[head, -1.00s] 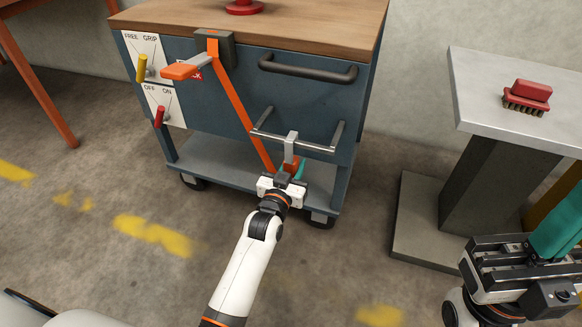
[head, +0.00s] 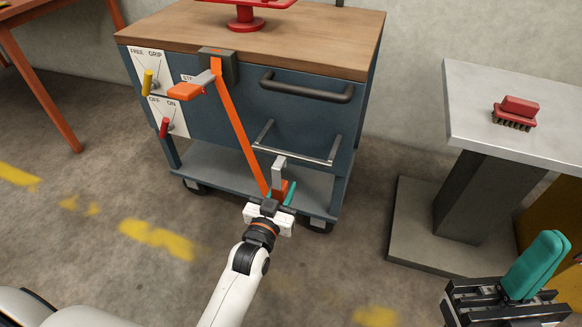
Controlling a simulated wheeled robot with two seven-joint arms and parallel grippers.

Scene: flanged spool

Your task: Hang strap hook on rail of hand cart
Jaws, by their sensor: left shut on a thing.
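The hand cart (head: 222,128) is blue with a wooden top. Its metal rail (head: 303,157) juts from the front panel. An orange strap (head: 236,125) runs from a dark ratchet block (head: 217,66) at the top edge down to the strap hook. The grey strap hook (head: 279,170) with an orange base stands upright in my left gripper (head: 274,197), which is shut on it. Its top shows just below the rail's bar; I cannot tell whether they touch. My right gripper (head: 500,298), with a teal part, is at the lower right; its jaw opening is unclear.
A grey table (head: 492,85) at the right holds a red brush (head: 515,113). A red spool (head: 245,18) stands on the cart top. A drawer handle (head: 308,88) is above the rail. Yellow (head: 149,80) and red (head: 164,127) levers are at the left.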

